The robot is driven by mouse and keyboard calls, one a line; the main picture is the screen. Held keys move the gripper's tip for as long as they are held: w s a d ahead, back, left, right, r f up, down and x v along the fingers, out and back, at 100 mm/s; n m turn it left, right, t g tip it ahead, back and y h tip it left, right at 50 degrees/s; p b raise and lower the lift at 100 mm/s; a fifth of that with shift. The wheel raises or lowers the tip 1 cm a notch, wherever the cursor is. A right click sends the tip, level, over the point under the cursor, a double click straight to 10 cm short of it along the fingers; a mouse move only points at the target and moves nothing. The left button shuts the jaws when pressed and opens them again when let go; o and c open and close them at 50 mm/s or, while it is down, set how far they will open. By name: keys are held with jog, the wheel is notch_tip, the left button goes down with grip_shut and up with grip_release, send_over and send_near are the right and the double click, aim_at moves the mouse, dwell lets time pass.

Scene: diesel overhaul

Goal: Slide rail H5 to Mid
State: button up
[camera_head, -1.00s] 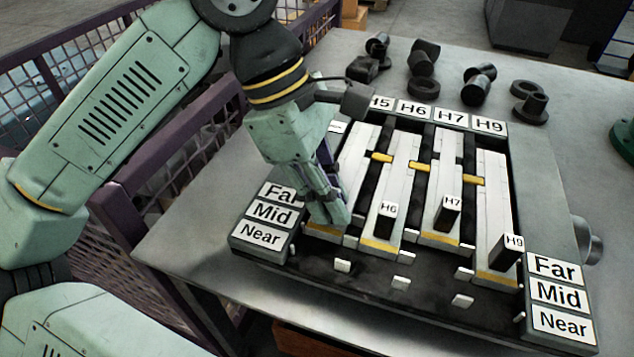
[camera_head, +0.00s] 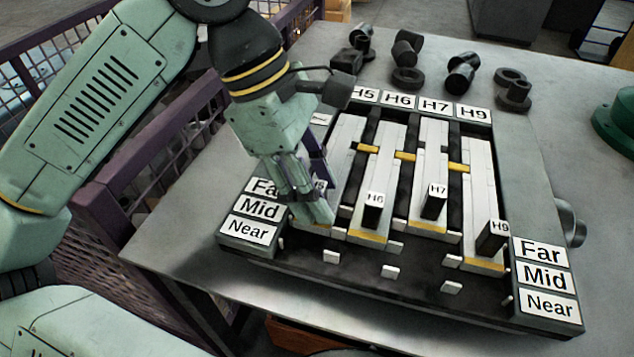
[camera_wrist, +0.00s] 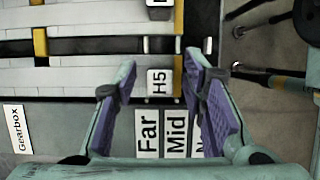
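Rail H5 is the leftmost pale rail (camera_head: 347,140) on the panel, under the H5 sign. Its yellow front edge (camera_wrist: 179,91) shows in the wrist view, level with the Mid label (camera_wrist: 176,131). Its handle, marked H5 (camera_wrist: 157,82), appears between the finger ends, level with the Far label (camera_wrist: 148,131). In the head view most of the handle is hidden by the fingers. My gripper (camera_head: 316,213) is over the front of this rail. In the wrist view my gripper (camera_wrist: 160,75) is open, its fingers on either side of the handle along the rail, with gaps showing.
Rails H6, with handle (camera_head: 373,211), H7, with handle (camera_head: 434,203), and H9, with handle (camera_head: 491,238), lie to the right. Label blocks stand at both front corners. Dark cylindrical parts (camera_head: 461,79) lie behind the panel. A purple mesh fence (camera_head: 150,185) borders the table's left.

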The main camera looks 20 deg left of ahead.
jog(key=v, duration=1.2)
jog(key=shift+s+d+f, duration=0.1)
